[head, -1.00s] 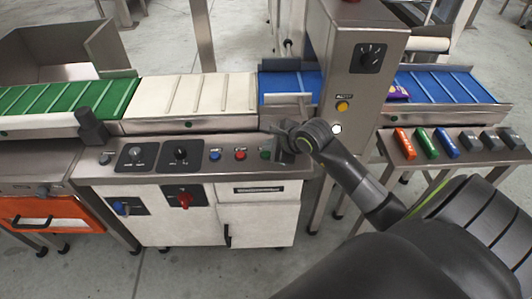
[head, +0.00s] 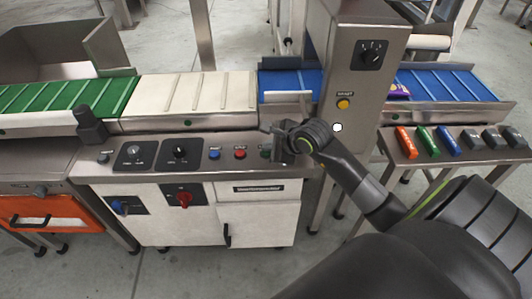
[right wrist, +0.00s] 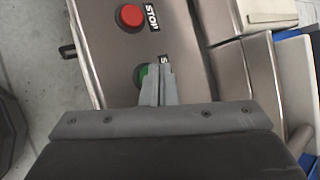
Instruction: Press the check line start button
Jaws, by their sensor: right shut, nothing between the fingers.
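The green button (head: 265,153) sits at the right end of the control panel's button row, next to the red stop button (head: 240,153). My right gripper (head: 274,155) is shut and empty, pointing down at the green button and partly covering it in the head view. In the right wrist view the closed fingertips (right wrist: 163,72) overlap the green button (right wrist: 141,76), leaving only its left part visible. Its label is mostly hidden; an "S" shows. I cannot tell whether the fingertips touch it. The stop button (right wrist: 131,17) is clear of the fingers. My left gripper is not in view.
A blue button (head: 214,154) and two black dials (head: 180,151) lie left on the panel. Conveyor belts, green, white (head: 190,94) and blue, run behind it. A steel column with a yellow button (head: 343,104) stands right of the gripper.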

